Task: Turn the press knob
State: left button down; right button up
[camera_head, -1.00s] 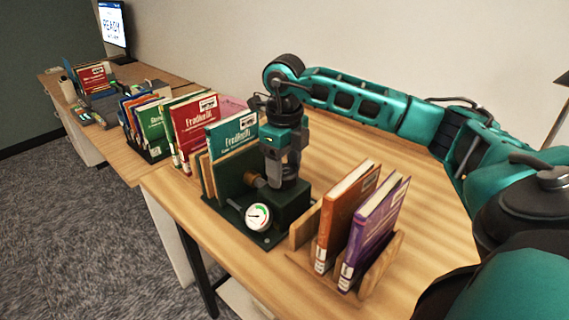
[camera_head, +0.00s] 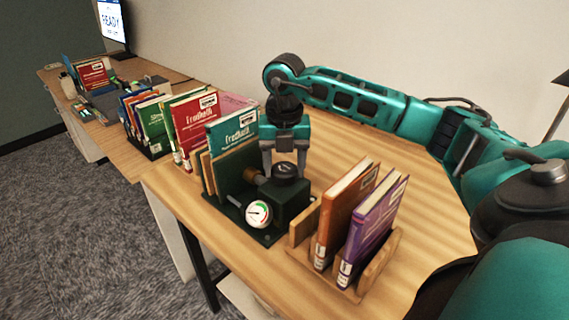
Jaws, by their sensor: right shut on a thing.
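The press (camera_head: 293,207) is a dark green block with a dark round knob (camera_head: 286,170) on top and a white dial gauge (camera_head: 258,213) at its front. My right gripper (camera_head: 285,165) points down at the knob, shut on it, with one finger at each side. The fingertips are partly hidden behind the knob and press. A teal book (camera_head: 232,135) stands upright at the press's left side, beside a brass-coloured screw part (camera_head: 256,176). My left gripper is not in view.
A wooden holder (camera_head: 378,265) with an orange book (camera_head: 340,215) and a purple book (camera_head: 372,230) stands right of the press. Red and green books (camera_head: 194,125) stand behind to the left. The table (camera_head: 430,200) is clear to the right.

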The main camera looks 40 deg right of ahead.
aim_at(285, 168)
jog(key=m, duration=1.1)
jog(key=shift+m, duration=2.1)
jog(key=o, duration=1.1)
jog(key=shift+c, duration=0.2)
notch_tip(285, 168, up, 13)
